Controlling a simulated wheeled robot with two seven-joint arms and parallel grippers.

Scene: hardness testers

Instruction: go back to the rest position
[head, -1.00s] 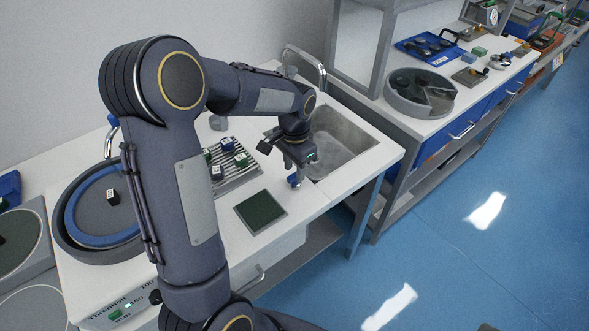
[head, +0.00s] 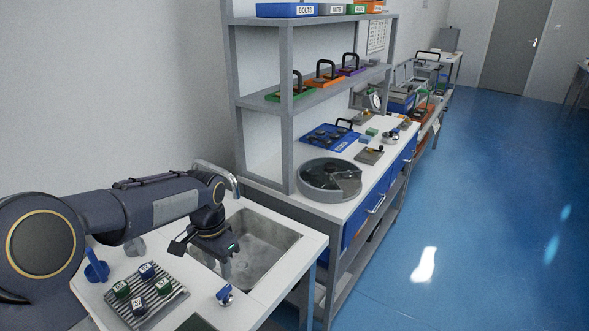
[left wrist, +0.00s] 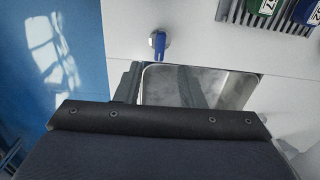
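My left arm comes in from the left in the head view. Its gripper (head: 226,264) points down over the near left part of the metal sink (head: 268,236) and holds nothing that I can see. A small blue-and-silver piece (head: 225,294) stands on the white counter in front of the sink, apart from the gripper. It also shows in the left wrist view (left wrist: 158,44). My right gripper is in neither view.
A ribbed rack (head: 172,303) with several green and blue labelled blocks lies left of the sink. A curved tap (head: 234,186) rises behind the sink. A shelf unit (head: 287,100) and a round grey sectioned tray (head: 318,192) are beyond it. The blue floor (head: 480,220) at right is clear.

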